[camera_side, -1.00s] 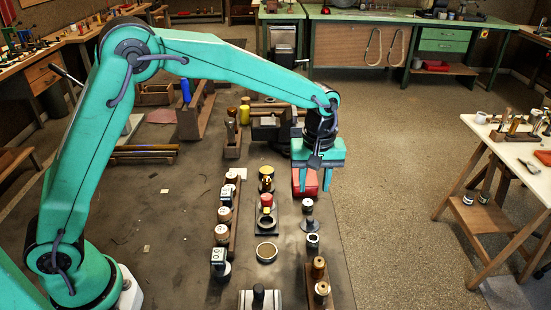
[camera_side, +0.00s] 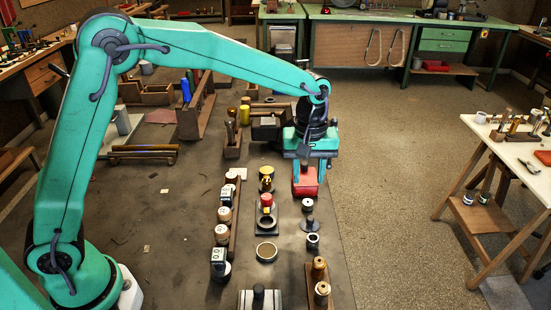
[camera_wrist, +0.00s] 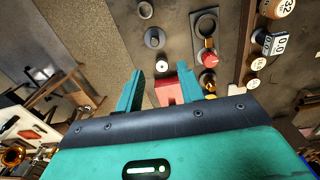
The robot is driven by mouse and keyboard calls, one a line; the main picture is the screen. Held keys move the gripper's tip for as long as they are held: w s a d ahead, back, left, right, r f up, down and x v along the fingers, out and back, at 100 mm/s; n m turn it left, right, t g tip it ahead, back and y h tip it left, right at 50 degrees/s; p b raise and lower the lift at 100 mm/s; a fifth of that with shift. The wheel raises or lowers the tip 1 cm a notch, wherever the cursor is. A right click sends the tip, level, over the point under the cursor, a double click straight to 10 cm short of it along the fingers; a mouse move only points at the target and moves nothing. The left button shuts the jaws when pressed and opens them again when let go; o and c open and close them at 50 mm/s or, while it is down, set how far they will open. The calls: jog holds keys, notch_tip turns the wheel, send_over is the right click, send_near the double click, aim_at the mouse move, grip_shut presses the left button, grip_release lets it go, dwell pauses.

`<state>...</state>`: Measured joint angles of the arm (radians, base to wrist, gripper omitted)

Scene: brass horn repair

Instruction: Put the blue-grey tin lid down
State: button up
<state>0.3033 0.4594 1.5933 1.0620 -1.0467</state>
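A grey disc with an upright knob, perhaps the blue-grey tin lid (camera_side: 308,225), sits on the bench; it also shows in the wrist view (camera_wrist: 154,38). I cannot be sure that it is the lid. My gripper (camera_side: 315,171) hangs at the bench's right side, farther back than this disc. In the wrist view the fingers of my gripper (camera_wrist: 160,71) are apart, with nothing seen held between them. A red box (camera_wrist: 168,92) shows past the gap between the fingers; in the side view the red box (camera_side: 305,189) is partly hidden by a finger.
A white-topped cylinder (camera_side: 308,204) stands between the box and the disc. A dark ring (camera_side: 313,241) lies nearer. A red-topped piece (camera_side: 266,201) and several round-ended pieces in a wooden rack (camera_side: 236,215) stand to the left. The bench's right edge is close.

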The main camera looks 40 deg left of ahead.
jog(key=s+a+r+m+t, duration=0.2)
jog(key=s+a+r+m, duration=0.2)
jog(key=s+a+r, duration=0.55)
jog(key=s+a+m+t, duration=0.1)
jog(key=s+a+m, duration=0.1)
jog(key=s, duration=0.5)
jog(key=s+a+m+t, duration=0.2)
jog(key=s+a, duration=0.1)
jog(key=s, duration=0.5)
jog(key=shift+s+a+r+m, duration=0.15)
jog(key=shift+s+r+m, duration=0.1)
jog(key=shift+m, duration=0.05)
